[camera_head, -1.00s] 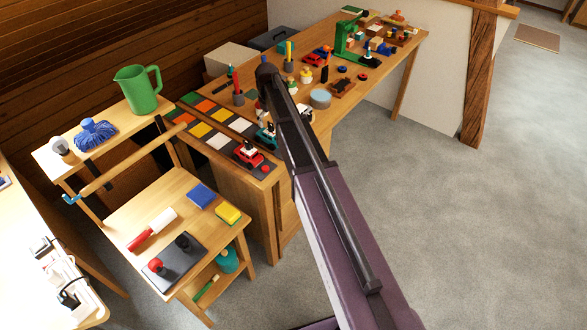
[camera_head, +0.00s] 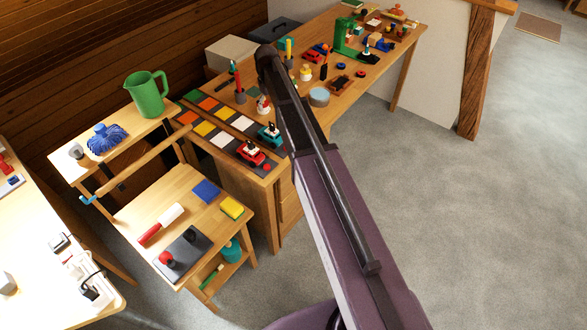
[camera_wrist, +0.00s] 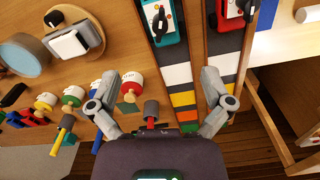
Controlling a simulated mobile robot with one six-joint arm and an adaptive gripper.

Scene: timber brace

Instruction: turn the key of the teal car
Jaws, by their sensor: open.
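The teal car (camera_head: 270,134) stands on a strip of coloured tiles at the table's near end, partly behind my arm in the head view. In the wrist view the teal car (camera_wrist: 162,46) is at the top centre with a black key (camera_wrist: 160,20) on its top. A red car (camera_wrist: 232,22) with a similar black key stands beside it on a parallel strip; it also shows in the head view (camera_head: 250,153). My gripper (camera_wrist: 158,78) is open with its fingers apart, short of the teal car in the picture. In the head view my gripper cannot be made out.
A grey holder with a red top (camera_wrist: 151,112) stands near my palm. A green jug (camera_head: 147,94) is on the left bench.

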